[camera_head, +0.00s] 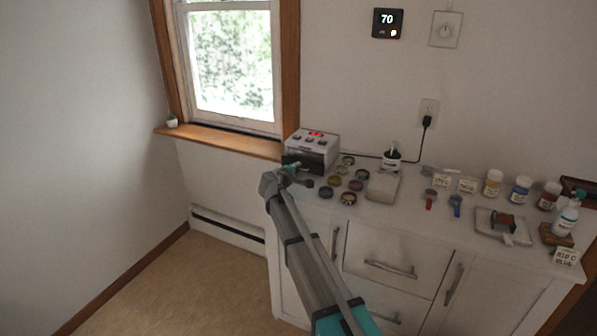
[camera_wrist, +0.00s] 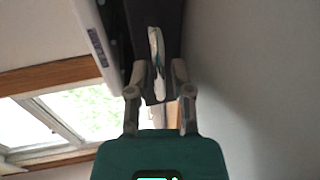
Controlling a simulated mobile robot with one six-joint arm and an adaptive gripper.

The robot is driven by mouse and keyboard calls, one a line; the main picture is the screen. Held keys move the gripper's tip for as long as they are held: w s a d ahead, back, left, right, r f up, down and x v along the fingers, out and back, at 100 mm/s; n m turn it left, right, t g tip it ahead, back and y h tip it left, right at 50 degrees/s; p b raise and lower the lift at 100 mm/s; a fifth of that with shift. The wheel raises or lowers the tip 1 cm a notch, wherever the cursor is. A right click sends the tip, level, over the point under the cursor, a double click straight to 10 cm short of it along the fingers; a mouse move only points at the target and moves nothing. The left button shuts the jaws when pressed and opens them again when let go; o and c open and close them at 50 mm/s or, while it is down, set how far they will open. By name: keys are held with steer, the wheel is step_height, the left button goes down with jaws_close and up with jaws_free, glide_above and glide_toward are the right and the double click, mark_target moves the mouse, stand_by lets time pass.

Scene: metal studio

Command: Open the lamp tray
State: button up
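The lamp unit (camera_head: 312,146) is a small white box on the counter's left end, with a red lit display and buttons on top. Its dark front (camera_head: 303,163) faces my gripper (camera_head: 290,174), which is close against it and partly hidden by my wrist. In the wrist view the unit's white side (camera_wrist: 95,40) is at the upper left, with its dark front or tray (camera_wrist: 172,25) beside it. A pale and teal upright piece, perhaps the tray's handle (camera_wrist: 156,50), stands between my gripper's fingers (camera_wrist: 158,75). The fingers are apart, with visible gaps on both sides of it.
Several small round pots (camera_head: 348,198) sit just right of my gripper on the white counter (camera_head: 410,218). A window sill (camera_head: 220,141) is at left.

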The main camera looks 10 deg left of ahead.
steer(key=shift+w+d+f, duration=0.1)
steer(key=shift+w, duration=0.15)
jaws_close()
steer(key=v, duration=0.3)
steer(key=f+v, duration=0.1)
steer(key=v, duration=0.2)
steer(key=f+v, duration=0.1)
steer(key=v, duration=0.3)
steer(key=shift+s, duration=0.2)
jaws_free()
